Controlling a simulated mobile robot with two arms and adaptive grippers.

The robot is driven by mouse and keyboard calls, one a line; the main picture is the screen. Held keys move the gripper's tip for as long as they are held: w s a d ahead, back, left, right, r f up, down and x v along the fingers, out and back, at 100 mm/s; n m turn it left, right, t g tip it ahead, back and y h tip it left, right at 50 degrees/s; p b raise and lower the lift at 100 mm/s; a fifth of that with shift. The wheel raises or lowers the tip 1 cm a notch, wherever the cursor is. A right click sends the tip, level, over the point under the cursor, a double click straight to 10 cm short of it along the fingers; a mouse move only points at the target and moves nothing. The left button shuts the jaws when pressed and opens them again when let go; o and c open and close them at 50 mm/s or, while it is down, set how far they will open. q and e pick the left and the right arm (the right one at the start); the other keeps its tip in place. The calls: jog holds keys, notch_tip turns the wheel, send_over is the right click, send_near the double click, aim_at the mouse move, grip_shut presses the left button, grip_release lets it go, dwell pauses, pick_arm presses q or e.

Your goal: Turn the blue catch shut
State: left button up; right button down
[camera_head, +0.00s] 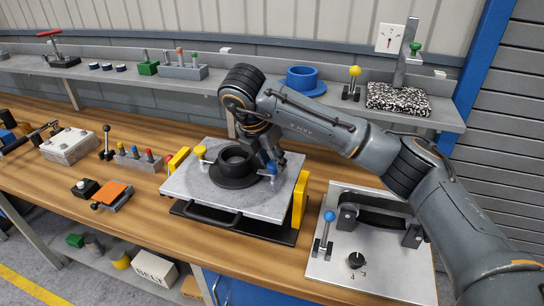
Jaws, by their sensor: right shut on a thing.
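A grey metal pallet (200,190) lies on a black base on the wooden bench, with a black ring-shaped part (234,168) near its middle. The blue catch (271,168) stands on the pallet right of the black part. A yellow catch (200,152) stands on the left of the black part. My right gripper (272,163) points down at the blue catch and is shut on it, hiding much of it. The exact angle of the blue catch cannot be told. My left gripper is not in view.
Yellow upright blocks (299,199) flank the pallet. A metal plate with a blue-knobbed lever (329,216) and a dial (355,260) lies at the right. An orange-topped block (114,194) and a rack of coloured pegs (139,158) are at the left. A shelf (220,85) runs behind.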

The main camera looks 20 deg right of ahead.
jog(key=shift+m, duration=0.7)
jog(key=c, duration=1)
grip_release()
jog(key=shift+w, duration=0.1)
jog(key=v, duration=1.2)
jog(key=shift+w+a, duration=0.1)
jog(key=shift+w, duration=0.1)
jog(key=shift+f, duration=0.1)
